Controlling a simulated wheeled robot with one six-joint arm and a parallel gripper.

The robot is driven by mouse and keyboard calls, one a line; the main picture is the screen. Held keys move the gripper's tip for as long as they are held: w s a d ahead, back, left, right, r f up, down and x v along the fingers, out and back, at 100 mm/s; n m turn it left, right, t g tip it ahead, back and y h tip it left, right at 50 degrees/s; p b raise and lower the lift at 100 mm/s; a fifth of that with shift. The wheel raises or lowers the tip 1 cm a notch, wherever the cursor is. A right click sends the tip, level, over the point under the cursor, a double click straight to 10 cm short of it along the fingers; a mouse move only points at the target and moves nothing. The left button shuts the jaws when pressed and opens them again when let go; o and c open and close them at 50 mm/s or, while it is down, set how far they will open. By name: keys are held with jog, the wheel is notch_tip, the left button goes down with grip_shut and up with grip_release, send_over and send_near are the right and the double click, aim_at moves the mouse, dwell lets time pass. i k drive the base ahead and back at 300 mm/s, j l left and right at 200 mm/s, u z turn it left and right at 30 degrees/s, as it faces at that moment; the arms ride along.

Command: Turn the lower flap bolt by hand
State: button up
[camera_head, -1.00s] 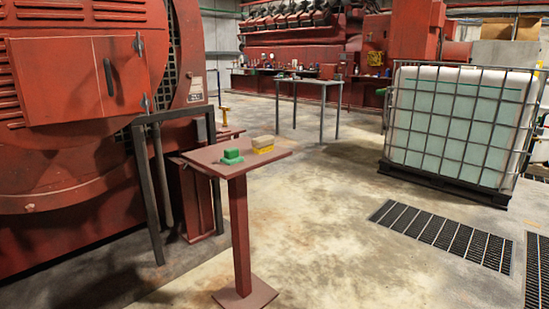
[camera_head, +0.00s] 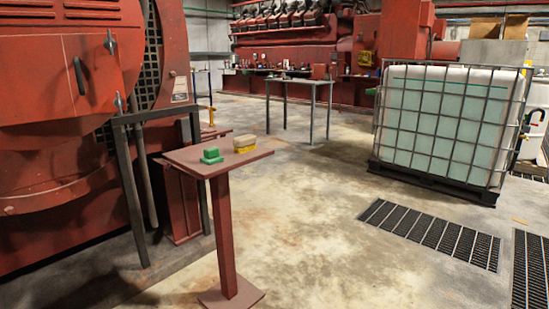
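A red machine (camera_head: 40,130) fills the left side. On its front is a red flap (camera_head: 90,72) with a dark upright handle (camera_head: 79,76). An upper bolt (camera_head: 110,41) and the lower flap bolt (camera_head: 119,102) sit at the flap's right edge, both small and grey. The lower one is just above a dark metal frame. The flap looks closed. I cannot tell how far either bolt is turned. My gripper is not in view.
A red pedestal stand (camera_head: 218,158) holds a green block (camera_head: 211,156) and a yellow-and-tan block (camera_head: 244,144), close to the machine. A dark frame (camera_head: 130,195) stands before the machine. A caged white tank (camera_head: 450,125) stands right. Floor grates (camera_head: 430,233) lie at right; the middle floor is clear.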

aim_at(118, 102)
jog(key=u, duration=1.25)
